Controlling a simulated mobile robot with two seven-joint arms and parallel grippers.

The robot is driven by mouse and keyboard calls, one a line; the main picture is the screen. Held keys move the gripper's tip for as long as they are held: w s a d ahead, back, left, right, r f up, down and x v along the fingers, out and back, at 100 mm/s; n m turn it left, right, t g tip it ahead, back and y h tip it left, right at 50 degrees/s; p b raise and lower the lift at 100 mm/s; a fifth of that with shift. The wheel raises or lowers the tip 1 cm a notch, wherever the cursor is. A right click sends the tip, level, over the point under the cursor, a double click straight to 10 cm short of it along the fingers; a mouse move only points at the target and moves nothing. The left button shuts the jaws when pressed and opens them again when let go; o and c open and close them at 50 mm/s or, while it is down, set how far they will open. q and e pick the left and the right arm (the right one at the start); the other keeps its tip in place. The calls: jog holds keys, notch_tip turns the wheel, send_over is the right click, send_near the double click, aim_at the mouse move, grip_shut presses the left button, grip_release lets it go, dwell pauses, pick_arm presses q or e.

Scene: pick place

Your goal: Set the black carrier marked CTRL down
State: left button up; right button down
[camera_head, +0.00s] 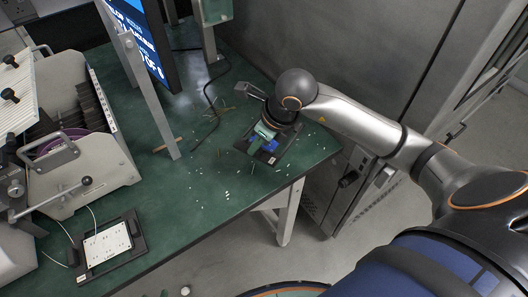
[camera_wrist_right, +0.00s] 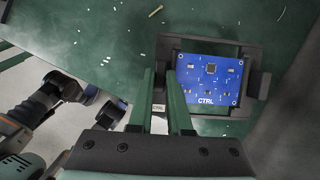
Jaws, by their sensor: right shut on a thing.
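The black carrier (camera_head: 291,137) is at the right end of the green table, partly hidden by my right gripper (camera_head: 262,137). In the right wrist view the carrier (camera_wrist_right: 263,86) holds a flat blue board (camera_wrist_right: 208,80) marked CTRL. The green fingers of my right gripper (camera_wrist_right: 166,104) are shut on the carrier's edge, near a small white label. The carrier is close over the table or on it; I cannot tell whether it touches. My left gripper does not show in the head view.
The green table (camera_head: 215,195) has small white scraps and a dark cable. Another black carrier (camera_head: 138,246) with a white board (camera_head: 107,243) lies at the front left. A machine (camera_head: 80,140) stands behind it, and a screen (camera_head: 143,38) and metal post are nearby.

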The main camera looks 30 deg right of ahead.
aim_at(267, 149)
jog(key=d+f, duration=0.2)
jog(key=shift+w+f, duration=0.3)
jog(key=shift+w, duration=0.05)
notch_tip(267, 149, down, 3)
jog(key=shift+d+f, duration=0.1)
jog(key=shift+d, duration=0.05)
jog(key=shift+f, duration=0.2)
jog(key=c, duration=0.9)
grip_release()
jog(key=shift+r, duration=0.1)
jog(key=shift+o, duration=0.2)
